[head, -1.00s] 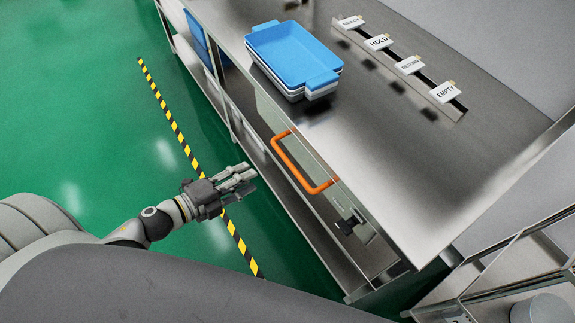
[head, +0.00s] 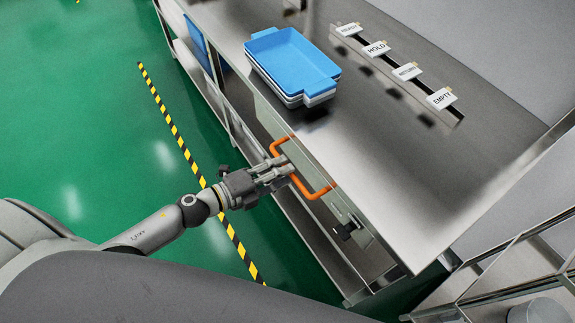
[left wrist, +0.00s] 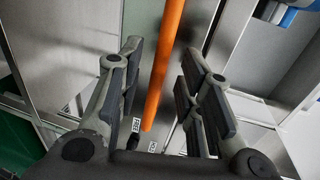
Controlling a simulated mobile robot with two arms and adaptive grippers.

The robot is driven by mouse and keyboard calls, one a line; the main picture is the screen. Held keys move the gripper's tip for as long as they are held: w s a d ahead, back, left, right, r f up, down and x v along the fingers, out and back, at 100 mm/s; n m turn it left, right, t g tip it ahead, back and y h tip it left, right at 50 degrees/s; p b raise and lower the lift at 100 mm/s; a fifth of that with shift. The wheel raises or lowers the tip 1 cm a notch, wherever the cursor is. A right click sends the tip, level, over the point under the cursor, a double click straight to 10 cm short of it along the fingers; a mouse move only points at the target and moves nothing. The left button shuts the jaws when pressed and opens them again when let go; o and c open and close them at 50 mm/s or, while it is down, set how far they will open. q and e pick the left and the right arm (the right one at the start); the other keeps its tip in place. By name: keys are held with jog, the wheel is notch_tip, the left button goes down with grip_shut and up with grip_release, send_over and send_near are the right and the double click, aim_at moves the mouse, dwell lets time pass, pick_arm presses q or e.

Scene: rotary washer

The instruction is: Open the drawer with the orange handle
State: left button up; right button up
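The orange handle (head: 317,194) is on the front of a metal drawer (head: 300,155) under the bench top. The drawer front looks flush with the bench. My left gripper (head: 286,172) is at the middle of the handle in the head view. In the left wrist view the orange bar (left wrist: 165,65) runs between the two open fingers (left wrist: 155,85), with visible gaps on both sides. Whether any finger touches it I cannot tell. My right gripper is not in view.
Stacked blue and white trays (head: 290,62) stand on the metal bench (head: 400,170). Small label signs (head: 408,72) line its back. A black latch-like part (head: 345,230) sits right of the handle. Metal shelving (head: 520,250) stands at the lower right. Green floor is free at left.

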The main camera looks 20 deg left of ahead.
pick_arm(q)
jog(key=shift+x, duration=1.3)
grip_shut()
